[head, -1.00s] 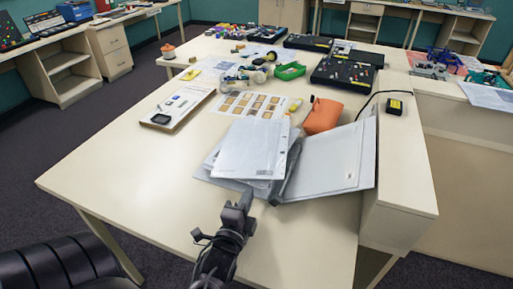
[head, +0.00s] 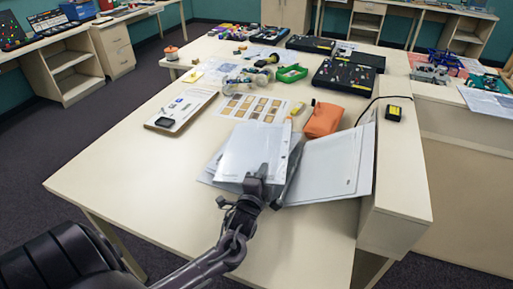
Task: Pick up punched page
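The punched page (head: 250,145) is a white sheet lying at the left side of an open grey ring binder (head: 328,165) on the table. Other pale sheets or the binder cover show beneath its left edge. My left gripper (head: 257,174) is at the page's near edge, its tips overlapping the lower part of the sheet in the head view. I cannot tell whether the tips touch the page or whether they are open or shut. The gripper hides part of the near edge and the binder spine beside it. My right gripper is not in view.
An orange pouch (head: 323,119) stands just behind the binder. A clipboard (head: 182,108) lies to the left, and a sheet of brown pictures (head: 254,108) lies behind the page. A raised side panel borders the binder's right. The table's front left is clear.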

